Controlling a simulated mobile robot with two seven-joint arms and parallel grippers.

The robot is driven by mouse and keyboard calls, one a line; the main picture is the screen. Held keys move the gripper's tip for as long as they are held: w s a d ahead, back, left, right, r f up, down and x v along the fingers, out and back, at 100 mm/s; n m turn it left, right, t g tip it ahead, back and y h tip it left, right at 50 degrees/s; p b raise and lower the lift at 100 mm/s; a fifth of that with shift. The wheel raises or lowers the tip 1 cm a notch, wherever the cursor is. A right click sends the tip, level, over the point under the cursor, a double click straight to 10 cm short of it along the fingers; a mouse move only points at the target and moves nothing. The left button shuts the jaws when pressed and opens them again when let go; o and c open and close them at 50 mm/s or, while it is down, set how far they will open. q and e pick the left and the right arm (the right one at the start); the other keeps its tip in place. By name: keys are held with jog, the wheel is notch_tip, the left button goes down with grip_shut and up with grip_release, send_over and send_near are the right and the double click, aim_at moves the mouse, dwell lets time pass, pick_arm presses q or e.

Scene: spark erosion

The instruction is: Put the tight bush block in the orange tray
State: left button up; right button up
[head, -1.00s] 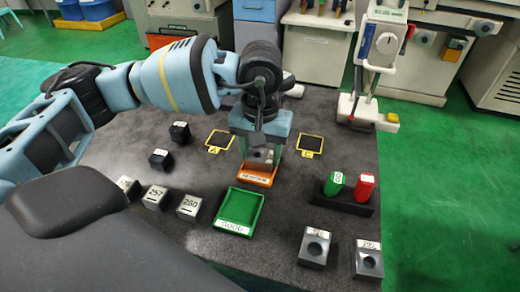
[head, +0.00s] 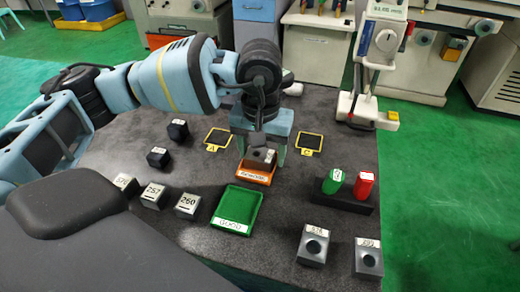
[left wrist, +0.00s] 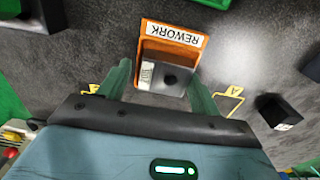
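The orange tray (head: 256,179), labelled REWORK, sits on the dark table behind the green tray. It also shows in the left wrist view (left wrist: 199,44). A dark grey bush block (head: 262,159) with a hole and a white label sits in the orange tray. In the left wrist view the block (left wrist: 165,77) lies between my fingers. My left gripper (head: 261,149) is over the tray, pointing down, with one finger on each side of the block. My right gripper is not in view.
A green tray (head: 219,226) stands in front. Numbered steel blocks (head: 187,205) and black blocks (head: 158,157) stand left. Two bored blocks (head: 313,245) stand front right. A rack with green and red gauges (head: 363,186) and a white stand (head: 376,60) are on the right.

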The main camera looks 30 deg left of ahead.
pick_arm(q)
jog(key=shift+s+a+f, duration=0.2)
jog(key=shift+s+f, duration=0.05)
jog(key=shift+f, duration=0.5)
jog(key=shift+r, duration=0.15)
jog(key=r, duration=1.3)
jog(key=shift+w+r+p, duration=0.2)
jog(key=shift+p, duration=0.1)
